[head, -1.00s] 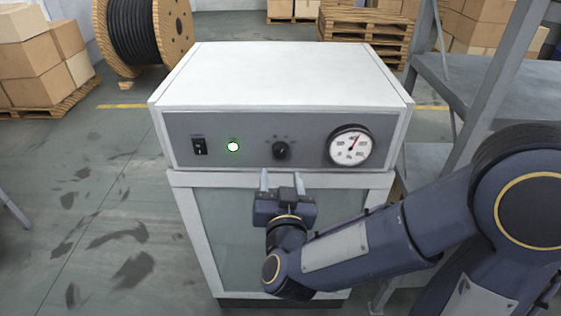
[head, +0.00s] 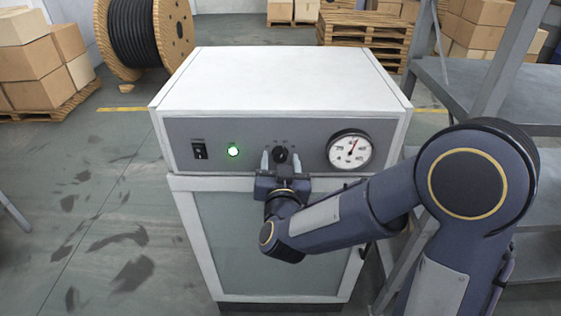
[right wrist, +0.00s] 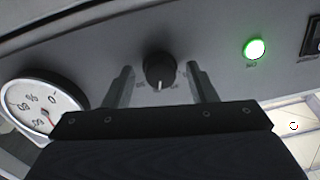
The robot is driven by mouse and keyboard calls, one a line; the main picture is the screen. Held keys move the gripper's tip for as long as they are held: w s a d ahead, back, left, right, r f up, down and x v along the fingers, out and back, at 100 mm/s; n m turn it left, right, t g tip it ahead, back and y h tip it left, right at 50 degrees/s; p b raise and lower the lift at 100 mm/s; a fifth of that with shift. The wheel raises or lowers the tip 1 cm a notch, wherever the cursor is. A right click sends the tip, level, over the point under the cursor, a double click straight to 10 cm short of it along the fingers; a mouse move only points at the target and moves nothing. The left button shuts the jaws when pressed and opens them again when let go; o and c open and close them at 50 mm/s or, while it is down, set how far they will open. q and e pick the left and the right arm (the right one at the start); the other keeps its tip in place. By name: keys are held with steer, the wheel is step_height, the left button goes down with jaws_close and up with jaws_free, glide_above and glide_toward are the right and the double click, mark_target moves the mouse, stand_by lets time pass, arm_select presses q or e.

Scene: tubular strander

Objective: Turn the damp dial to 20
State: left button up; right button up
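The damp dial is a small black knob (head: 280,155) on the grey front panel of a white cabinet, between the green lamp and the gauge. In the right wrist view the knob (right wrist: 159,70) shows a pale pointer mark. My right gripper (head: 280,160) is open, with one finger on each side of the knob. In the right wrist view its fingers (right wrist: 160,82) stand apart from the knob with a gap on both sides. The scale marks around the knob are too small to read. My left gripper is not in view.
On the panel are a black switch (head: 199,150), a lit green lamp (head: 233,151) and a round white gauge (head: 349,150) with a red needle. A grey metal shelf (head: 478,75) stands at the right. The floor (head: 90,200) at the left is clear.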

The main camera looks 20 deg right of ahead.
steer(key=c, duration=0.9)
steer(key=shift+c, duration=0.2)
steer(key=shift+r+n, duration=0.1)
steer(key=shift+n, duration=0.2)
steer(key=n+p, duration=0.2)
steer(key=shift+r+n, duration=0.1)
steer(key=shift+n, duration=0.2)
steer(key=n+p, duration=0.3)
steer(key=n, duration=0.1)
steer(key=shift+g, duration=0.3)
steer(key=n+p, duration=0.3)
steer(key=n, duration=0.2)
steer(key=shift+a+h+p, duration=0.1)
steer(key=shift+h+p, duration=0.2)
steer(key=shift+p, duration=0.05)
steer(key=shift+n+p, duration=0.9)
steer(key=shift+n, duration=0.7)
